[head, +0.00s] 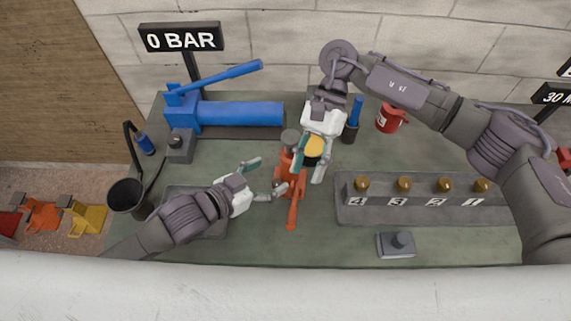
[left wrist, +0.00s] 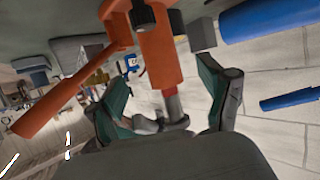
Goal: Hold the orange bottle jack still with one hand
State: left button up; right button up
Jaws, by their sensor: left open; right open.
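The orange bottle jack (head: 290,182) stands near the middle of the bench, with its orange handle (head: 292,214) reaching toward the front edge. My left gripper (head: 264,178) is open at the jack's left side. In the left wrist view, the jack's orange body (left wrist: 160,55) lies between and beyond the open fingers (left wrist: 166,92), and its handle (left wrist: 65,92) slants to the lower left. My right gripper (head: 308,166) is open and points down just right of the jack. A yellow round thing (head: 313,147) shows between its fingers. The right hand partly hides the jack's surroundings.
A blue cylinder pump (head: 240,113) lies behind left under a "0 BAR" sign (head: 181,38). A grey rack (head: 425,208) with several brass knobs stands right. A red can (head: 389,118) is behind it. A black cup (head: 127,196) is at the left edge. Bench between jack and rack is narrow.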

aim_at(283, 169)
pick_arm(q)
jog(key=x, duration=0.7)
jog(key=shift+w+d+f, duration=0.15)
jog(key=shift+d, duration=0.1)
grip_shut()
dwell(0.6)
